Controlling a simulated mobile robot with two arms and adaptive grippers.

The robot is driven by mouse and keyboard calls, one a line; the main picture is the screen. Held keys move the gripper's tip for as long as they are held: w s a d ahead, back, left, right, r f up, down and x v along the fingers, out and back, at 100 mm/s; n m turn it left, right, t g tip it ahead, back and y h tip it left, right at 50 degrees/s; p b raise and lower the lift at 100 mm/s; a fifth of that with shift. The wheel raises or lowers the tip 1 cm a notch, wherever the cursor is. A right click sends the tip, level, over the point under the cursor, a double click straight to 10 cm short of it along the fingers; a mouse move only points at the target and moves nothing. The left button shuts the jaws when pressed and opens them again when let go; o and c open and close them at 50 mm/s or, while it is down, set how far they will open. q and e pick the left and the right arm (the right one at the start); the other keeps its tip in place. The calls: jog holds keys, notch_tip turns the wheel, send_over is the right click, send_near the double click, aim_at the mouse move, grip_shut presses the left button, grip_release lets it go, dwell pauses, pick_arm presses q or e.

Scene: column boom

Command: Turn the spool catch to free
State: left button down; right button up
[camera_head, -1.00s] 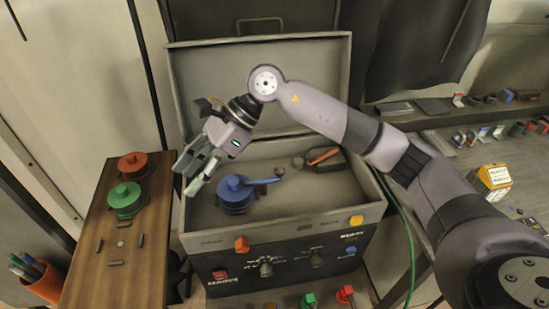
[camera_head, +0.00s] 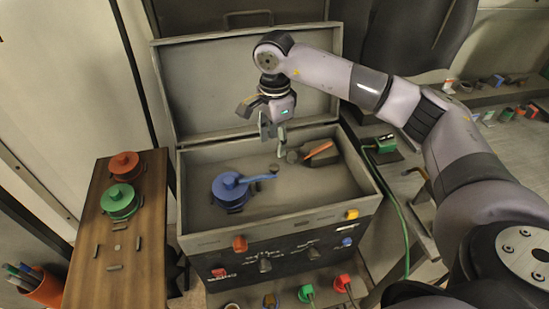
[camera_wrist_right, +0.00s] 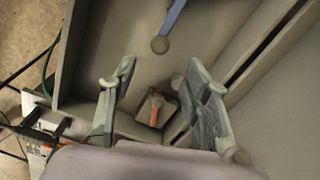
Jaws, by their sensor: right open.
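A blue round spool-like piece (camera_head: 229,192) with a blue arm (camera_head: 262,178) sits inside the open grey case (camera_head: 190,228). The arm points right; its round end (camera_wrist_right: 160,44) shows in the right wrist view. A dark block with an orange bar (camera_head: 318,150) lies at the case's back right; the orange bar (camera_wrist_right: 154,117) also shows between my fingers in the wrist view. I cannot tell for sure which piece is the spool catch. My right gripper (camera_head: 273,138) is open, empty, pointing down above the back of the case. My left gripper is not in view.
The case's raised lid (camera_head: 215,90) stands behind my gripper. A wooden board (camera_head: 140,250) with a red piece (camera_head: 124,164) and a green piece (camera_head: 120,202) is at left. A green cable (camera_head: 400,215) runs down the right side. The case's front floor is clear.

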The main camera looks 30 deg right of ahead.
aim_at(274, 165)
notch_tip(274, 165, down, 8)
jog(key=shift+r+p, duration=0.2)
jog(key=shift+p, duration=0.9)
jog(key=shift+f, duration=0.6)
jog(key=shift+c, duration=0.5)
grip_shut()
